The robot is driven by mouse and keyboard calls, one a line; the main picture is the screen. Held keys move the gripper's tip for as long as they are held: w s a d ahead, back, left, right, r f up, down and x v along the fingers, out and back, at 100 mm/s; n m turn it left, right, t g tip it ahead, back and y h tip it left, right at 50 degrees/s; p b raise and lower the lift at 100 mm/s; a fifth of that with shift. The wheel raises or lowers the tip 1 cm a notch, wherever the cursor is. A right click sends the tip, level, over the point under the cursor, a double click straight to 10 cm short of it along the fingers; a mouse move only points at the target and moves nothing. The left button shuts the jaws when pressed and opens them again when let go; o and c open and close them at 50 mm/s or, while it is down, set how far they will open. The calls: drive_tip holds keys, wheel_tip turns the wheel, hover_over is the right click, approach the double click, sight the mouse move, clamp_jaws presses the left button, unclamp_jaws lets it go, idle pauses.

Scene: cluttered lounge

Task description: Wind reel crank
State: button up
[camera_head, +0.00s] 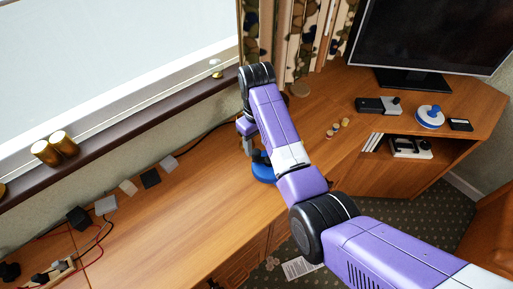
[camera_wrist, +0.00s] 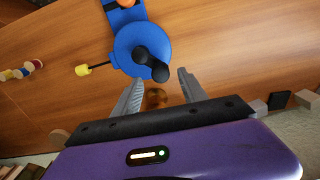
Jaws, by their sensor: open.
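The reel (camera_wrist: 128,40) is a blue disc on the wooden surface, with a black crank (camera_wrist: 150,60) across its face that ends in a rounded knob. A thin rod with a yellow end (camera_wrist: 82,70) sticks out from its left side. My gripper (camera_wrist: 160,75) is open and empty, its two grey fingers apart just short of the knob; whether they touch it I cannot tell. In the head view the blue reel (camera_head: 263,174) shows only partly beside my arm, which hides the rest.
A brown round thing (camera_wrist: 156,98) shows between the finger bases. A blue and white round device (camera_head: 430,117), a black and grey box (camera_head: 378,105) and a monitor (camera_head: 430,40) stand at right. The middle wood is clear.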

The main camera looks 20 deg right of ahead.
sight(257, 151)
drive_tip(key=shift+f, duration=2.15)
drive_tip(key=shift+c, duration=0.2)
clamp_jaws()
